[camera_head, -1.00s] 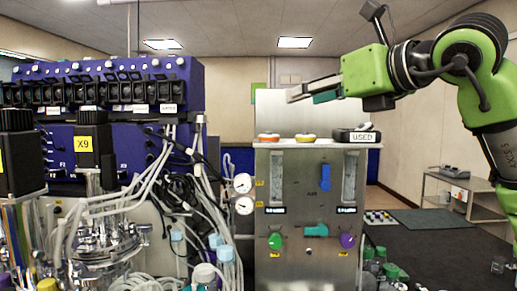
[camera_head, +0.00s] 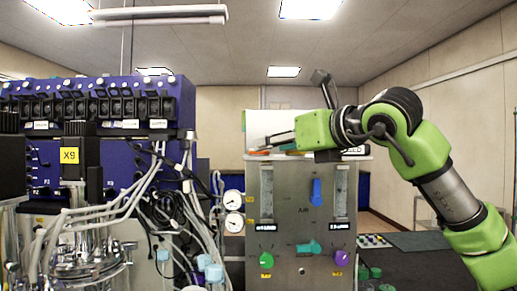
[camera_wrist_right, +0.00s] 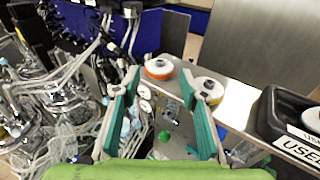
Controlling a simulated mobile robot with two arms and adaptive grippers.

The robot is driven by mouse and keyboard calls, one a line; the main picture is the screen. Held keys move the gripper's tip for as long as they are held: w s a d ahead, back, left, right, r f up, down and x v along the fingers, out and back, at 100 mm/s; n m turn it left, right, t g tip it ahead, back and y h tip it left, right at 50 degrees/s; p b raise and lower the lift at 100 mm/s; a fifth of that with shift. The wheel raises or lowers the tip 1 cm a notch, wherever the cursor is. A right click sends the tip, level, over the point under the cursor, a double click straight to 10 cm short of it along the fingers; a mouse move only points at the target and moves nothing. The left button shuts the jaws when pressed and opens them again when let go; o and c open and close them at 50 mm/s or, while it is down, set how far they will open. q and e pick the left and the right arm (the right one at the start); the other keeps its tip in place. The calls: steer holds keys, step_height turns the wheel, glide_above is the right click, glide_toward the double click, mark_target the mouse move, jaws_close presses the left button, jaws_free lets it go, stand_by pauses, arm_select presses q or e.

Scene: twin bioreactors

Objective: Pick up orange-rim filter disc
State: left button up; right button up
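The orange-rim filter disc (camera_wrist_right: 159,67) has a white top and lies on the top of the steel gas cabinet in the right wrist view. A similar disc with a yellow rim (camera_wrist_right: 208,91) lies to its right. My right gripper (camera_wrist_right: 158,77) is open and empty, its green-padded fingers spread with the orange-rim disc showing between and just beyond the tips. In the head view the right gripper (camera_head: 270,147) is low over the cabinet top and largely covers the discs; only a sliver of orange (camera_head: 257,153) shows. My left gripper is not in view.
A black tray (camera_wrist_right: 270,118) labelled USED stands right of the discs. A metal panel (camera_wrist_right: 270,45) rises behind them. Tubing and glass bioreactor vessels (camera_head: 90,250) crowd the left. The steel cabinet (camera_head: 300,215) carries gauges and coloured knobs.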

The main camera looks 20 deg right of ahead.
mark_target(251, 151)
steer(key=p+x, duration=0.2)
steer(key=x, duration=0.3)
steer(key=shift+w+a, duration=0.15)
steer(key=shift+w, duration=0.25)
steer(key=shift+w+a+f, duration=0.1)
steer(key=shift+w+a, duration=0.05)
steer(key=shift+w, duration=0.35)
steer(key=shift+s, duration=0.1)
steer(key=c, duration=0.5)
